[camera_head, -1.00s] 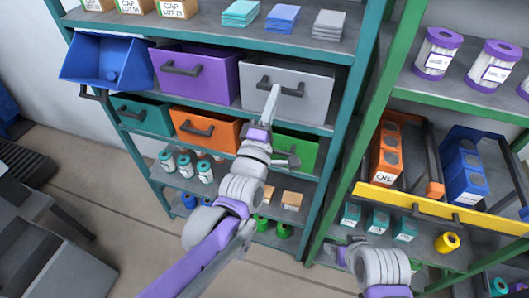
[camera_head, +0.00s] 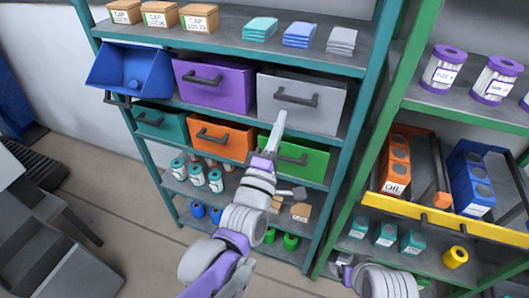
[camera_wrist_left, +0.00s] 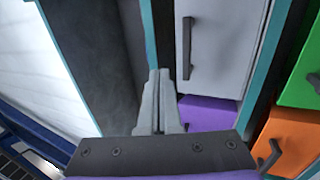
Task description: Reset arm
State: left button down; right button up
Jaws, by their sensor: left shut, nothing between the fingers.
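My left gripper (camera_head: 278,128) has its pale grey fingers together with nothing between them. In the head view the tips are in front of the grey drawer's (camera_head: 322,112) lower left part, below its handle. Whether they touch it I cannot tell. The shut fingers also show in the left wrist view (camera_wrist_left: 158,105), with the grey drawer (camera_wrist_left: 232,60) beyond them to the right. My right gripper (camera_head: 344,265) shows only in small part at the bottom of the head view, and its jaws cannot be made out.
The teal rack holds a tilted blue bin (camera_head: 130,72), a purple drawer (camera_head: 228,92), an orange drawer (camera_head: 228,142) and a green drawer (camera_head: 312,162). A green rack on the right has a yellow front bar (camera_head: 440,217).

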pick_arm(q)
jog(key=s+a, duration=0.1)
jog(key=s, duration=0.5)
jog(key=shift+s+a+f, duration=0.2)
jog(key=shift+s+a, duration=0.05)
jog(key=shift+w, duration=0.1)
